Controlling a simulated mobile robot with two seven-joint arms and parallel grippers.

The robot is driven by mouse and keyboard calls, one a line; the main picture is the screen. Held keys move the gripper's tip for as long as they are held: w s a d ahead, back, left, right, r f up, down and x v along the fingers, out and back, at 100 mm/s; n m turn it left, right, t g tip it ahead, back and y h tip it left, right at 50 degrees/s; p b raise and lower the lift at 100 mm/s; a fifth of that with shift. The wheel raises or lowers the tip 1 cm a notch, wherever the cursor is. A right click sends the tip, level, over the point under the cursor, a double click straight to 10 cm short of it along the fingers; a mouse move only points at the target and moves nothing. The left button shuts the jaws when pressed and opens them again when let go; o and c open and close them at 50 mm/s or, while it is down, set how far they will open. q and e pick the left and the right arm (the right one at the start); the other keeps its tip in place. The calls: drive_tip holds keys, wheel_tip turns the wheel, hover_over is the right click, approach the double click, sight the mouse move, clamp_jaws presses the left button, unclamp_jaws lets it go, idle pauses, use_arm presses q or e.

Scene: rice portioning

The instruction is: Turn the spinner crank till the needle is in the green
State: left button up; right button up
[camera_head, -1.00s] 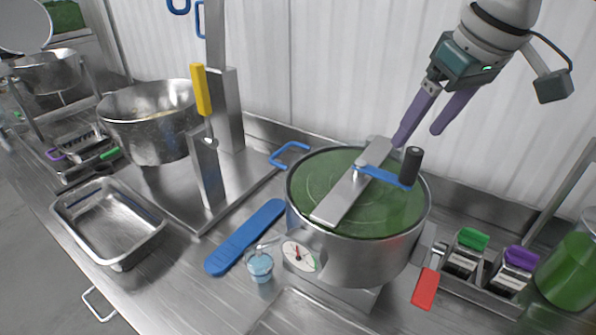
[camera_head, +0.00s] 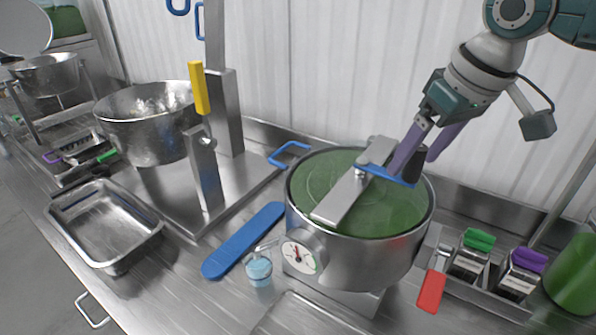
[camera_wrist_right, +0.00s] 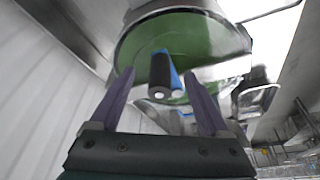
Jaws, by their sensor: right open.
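The spinner, a steel drum (camera_head: 345,262) with a green lid (camera_head: 330,175), stands at the right of the counter. Its blue crank arm (camera_head: 385,176) ends in an upright black handle (camera_head: 411,172). My right gripper (camera_head: 414,164) is open, with one purple finger on each side of the handle. The right wrist view shows the black handle (camera_wrist_right: 160,76) between the open fingertips (camera_wrist_right: 161,74). I cannot tell whether they touch it. The dial (camera_head: 298,257) on the drum's front has its needle pointing about upward; the green zone is at the dial's right. My left gripper is out of view.
A steel bar (camera_head: 342,196) crosses the lid. A red-handled tool (camera_head: 431,290) and bins with green (camera_head: 479,239) and purple (camera_head: 529,259) handles stand to the right. A blue paddle (camera_head: 243,240) and small blue cup (camera_head: 258,270) lie left. A steel pot (camera_head: 150,130) stands farther left.

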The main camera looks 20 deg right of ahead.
drive_tip(key=shift+f+b, duration=0.45)
drive_tip(key=shift+f, duration=0.85)
drive_tip(key=shift+r, duration=0.1)
drive_tip(key=shift+r+p, duration=0.4)
drive_tip(key=shift+p, duration=0.35)
drive_tip(key=c, duration=1.2)
